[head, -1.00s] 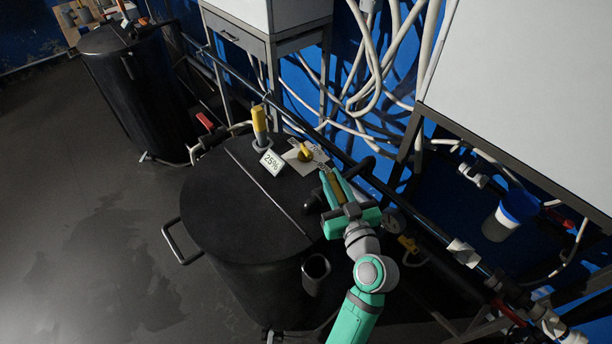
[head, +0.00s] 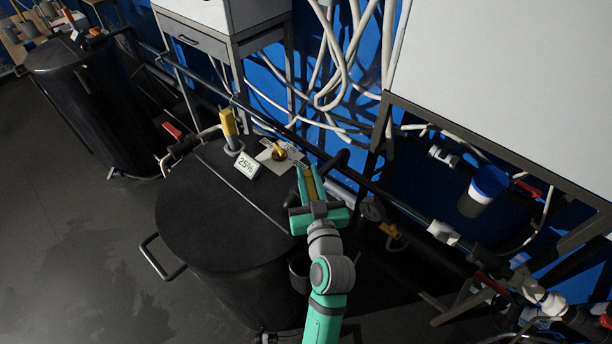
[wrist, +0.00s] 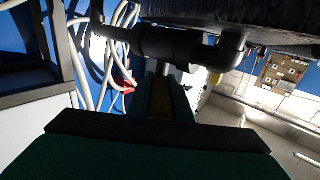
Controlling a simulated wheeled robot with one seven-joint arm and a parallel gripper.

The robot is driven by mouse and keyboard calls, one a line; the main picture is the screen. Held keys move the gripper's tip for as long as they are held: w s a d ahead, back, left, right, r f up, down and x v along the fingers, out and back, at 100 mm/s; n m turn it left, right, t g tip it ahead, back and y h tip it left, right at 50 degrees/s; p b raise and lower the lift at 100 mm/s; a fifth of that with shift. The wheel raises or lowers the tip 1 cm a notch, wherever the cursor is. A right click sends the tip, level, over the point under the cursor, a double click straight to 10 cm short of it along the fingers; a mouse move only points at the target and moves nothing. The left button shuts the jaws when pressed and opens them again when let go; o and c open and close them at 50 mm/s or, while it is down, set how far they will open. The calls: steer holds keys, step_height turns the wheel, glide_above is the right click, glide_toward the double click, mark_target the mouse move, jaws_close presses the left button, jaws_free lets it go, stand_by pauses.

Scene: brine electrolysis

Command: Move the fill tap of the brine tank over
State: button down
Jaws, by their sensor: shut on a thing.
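The brine tank (head: 215,205) is a black drum with a dark lid and a side handle, left of centre in the head view. A black fill pipe (head: 336,160) comes from the wall side to a black elbow (head: 291,199) at the lid's edge. In the wrist view the fill tap (wrist: 172,44) is a thick black body on this pipe, with a grey stem below it. My gripper (head: 305,172) is at this pipe and shut on the tap's handle. My fingers hide the handle; its exact angle cannot be told. The fingers also show in the wrist view (wrist: 165,98).
On the lid are a yellow knob (head: 280,153) on a pale plate, a "25%" sign (head: 247,165) and a yellow upright cylinder (head: 229,126). A second black tank (head: 85,105) stands far left. Wall pipes and a white-blue container (head: 482,192) are right. Floor at left is clear.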

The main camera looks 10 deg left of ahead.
steer(key=c, duration=1.6)
jaws_free()
steer(key=shift+s+d, duration=0.1)
steer(key=shift+v, duration=5.35)
